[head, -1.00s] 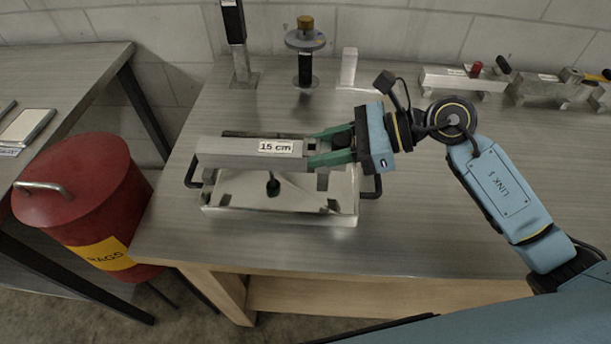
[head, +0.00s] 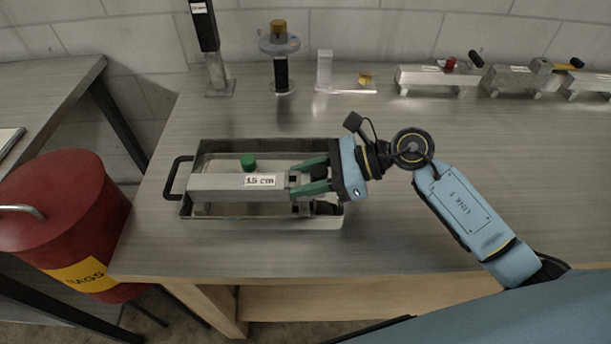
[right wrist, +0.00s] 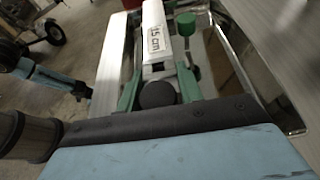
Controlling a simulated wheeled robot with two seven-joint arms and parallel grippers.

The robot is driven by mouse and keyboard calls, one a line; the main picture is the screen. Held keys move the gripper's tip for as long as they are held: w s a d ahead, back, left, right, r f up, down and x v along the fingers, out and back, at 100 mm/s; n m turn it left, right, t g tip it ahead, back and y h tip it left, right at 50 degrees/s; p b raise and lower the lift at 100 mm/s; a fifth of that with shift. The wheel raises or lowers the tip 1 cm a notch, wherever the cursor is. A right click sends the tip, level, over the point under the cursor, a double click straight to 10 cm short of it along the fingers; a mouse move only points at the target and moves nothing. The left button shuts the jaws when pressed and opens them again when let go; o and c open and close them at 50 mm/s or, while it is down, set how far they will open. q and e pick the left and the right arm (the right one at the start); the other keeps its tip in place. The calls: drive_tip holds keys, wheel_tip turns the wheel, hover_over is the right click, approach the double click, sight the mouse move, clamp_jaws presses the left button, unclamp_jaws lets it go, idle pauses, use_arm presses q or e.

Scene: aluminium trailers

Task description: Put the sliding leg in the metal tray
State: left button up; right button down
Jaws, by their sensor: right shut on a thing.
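The sliding leg is a grey square metal bar (head: 222,183) with a "15 cm" label, lying level across the metal tray. My right gripper (head: 296,178) is shut on its right end, with green fingers on both sides. The metal tray (head: 187,208) is shallow, with a black handle at its left end. The bar is over the tray's opening, and its left end is near the tray's left wall. I cannot tell whether it touches the tray floor. The right wrist view also shows the bar (right wrist: 153,22) between the fingers.
A green knob (head: 248,161) shows just behind the bar. Upright stands (head: 281,70) and a clear block (head: 325,70) are at the table's back. Metal parts (head: 440,78) line the back right. A red rags bin (head: 62,215) stands left. The table's right side is clear.

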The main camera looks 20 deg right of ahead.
drive_tip(key=c, duration=0.9)
unclamp_jaws()
drive_tip(key=shift+c, duration=0.2)
use_arm(q)
drive_tip(key=shift+w+d, duration=0.1)
drive_tip(key=shift+d, duration=0.15)
drive_tip(key=shift+d+r, duration=0.1)
use_arm(e)
drive_tip(key=shift+r, duration=0.1)
drive_tip(key=v, duration=1.1)
drive_tip(key=shift+d, duration=0.1)
drive_tip(key=shift+s+d+r, duration=0.1)
drive_tip(key=shift+d, duration=0.15)
drive_tip(key=shift+d+r, duration=0.1)
use_arm(q)
drive_tip(key=shift+a+f, duration=0.25)
drive_tip(key=shift+a, duration=0.3)
drive_tip(key=shift+d, duration=0.2)
